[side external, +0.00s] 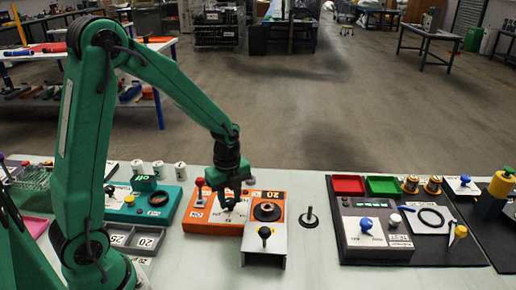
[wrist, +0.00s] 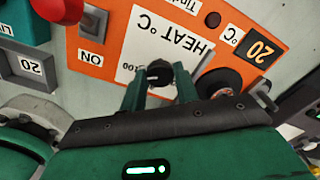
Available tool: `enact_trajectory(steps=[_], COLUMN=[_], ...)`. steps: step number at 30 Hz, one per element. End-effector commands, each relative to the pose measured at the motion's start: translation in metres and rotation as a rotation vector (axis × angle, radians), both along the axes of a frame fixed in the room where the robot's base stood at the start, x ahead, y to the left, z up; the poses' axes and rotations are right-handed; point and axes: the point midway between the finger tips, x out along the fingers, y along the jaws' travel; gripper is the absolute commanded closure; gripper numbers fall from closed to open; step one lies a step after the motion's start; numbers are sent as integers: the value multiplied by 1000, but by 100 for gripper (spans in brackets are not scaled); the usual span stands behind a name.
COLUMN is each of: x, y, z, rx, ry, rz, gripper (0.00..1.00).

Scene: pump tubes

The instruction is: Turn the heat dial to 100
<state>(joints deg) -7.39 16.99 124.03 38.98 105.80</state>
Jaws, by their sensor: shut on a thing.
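The orange heater box (side external: 205,227) stands on the table in the side view; it also fills much of the wrist view (wrist: 92,58). The heat dial (wrist: 158,70) is a small black knob on a white plate marked HEAT °C, with 100 printed to its left in the wrist view. My gripper (wrist: 160,84) has its two green fingers shut on the dial, one on either side. In the side view my gripper (side external: 230,203) points down at the dial plate and hides most of the dial. The box's readout (wrist: 258,46) shows 20.
A red-knobbed lever (side external: 200,187) marked ON stands left of my gripper, and a round black plate (side external: 267,211) lies to the right. A grey stand (side external: 264,243) with a black knob is in front. A teal box (side external: 152,205) is at left, and a dark-grey panel (side external: 376,228) at right.

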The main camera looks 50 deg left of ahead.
Motion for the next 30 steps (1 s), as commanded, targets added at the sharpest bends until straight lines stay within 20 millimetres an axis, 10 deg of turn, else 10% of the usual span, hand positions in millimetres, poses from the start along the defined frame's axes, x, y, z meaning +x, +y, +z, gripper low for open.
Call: enact_trajectory(steps=[4,5,8,30], x=[0,0,0,1], y=[0,0,0,0], z=[1,1,1,35], rx=[0,0,0,0], ry=[0,0,0,-5], rz=[0,0,0,1], gripper=[92,64,48,48])
